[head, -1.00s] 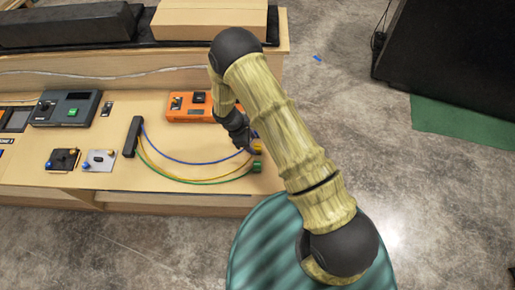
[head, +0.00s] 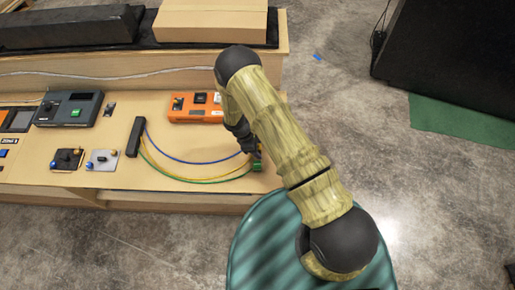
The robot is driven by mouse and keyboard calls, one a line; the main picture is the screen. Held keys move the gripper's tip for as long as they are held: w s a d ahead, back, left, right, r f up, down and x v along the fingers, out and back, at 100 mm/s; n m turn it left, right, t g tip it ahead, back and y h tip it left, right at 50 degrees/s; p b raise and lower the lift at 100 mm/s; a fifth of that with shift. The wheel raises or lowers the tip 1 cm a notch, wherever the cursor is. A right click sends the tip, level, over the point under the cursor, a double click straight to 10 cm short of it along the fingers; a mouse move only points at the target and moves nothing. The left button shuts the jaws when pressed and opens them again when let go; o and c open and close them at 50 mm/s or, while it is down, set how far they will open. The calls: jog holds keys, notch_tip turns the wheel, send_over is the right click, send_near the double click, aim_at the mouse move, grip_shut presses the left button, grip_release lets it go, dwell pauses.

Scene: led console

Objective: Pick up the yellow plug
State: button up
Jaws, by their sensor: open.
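The yellow cable (head: 185,178) curves from a black block (head: 134,137) on the wooden bench to the bench's right end. Its yellow plug is hidden, or nearly so, by my gripper. My gripper (head: 255,154) points down at the cable ends, right over where the yellow plug lies. Its jaws are small and dark here; they are open, and I cannot see whether the plug is between them. The green plug (head: 257,166) lies just in front of the fingertips. The blue cable (head: 190,161) also ends at the gripper, its plug hidden.
An orange box (head: 195,107) with switches stands behind the cables. A grey console (head: 69,109) and two small switch plates (head: 102,160) (head: 67,160) are to the left. A raised shelf with boxes runs along the back. The bench's front edge is close to the green plug.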

jog(key=c, duration=1.1)
jog(key=shift+r, duration=0.1)
notch_tip(320, 180, up, 10)
jog(key=b, duration=0.3)
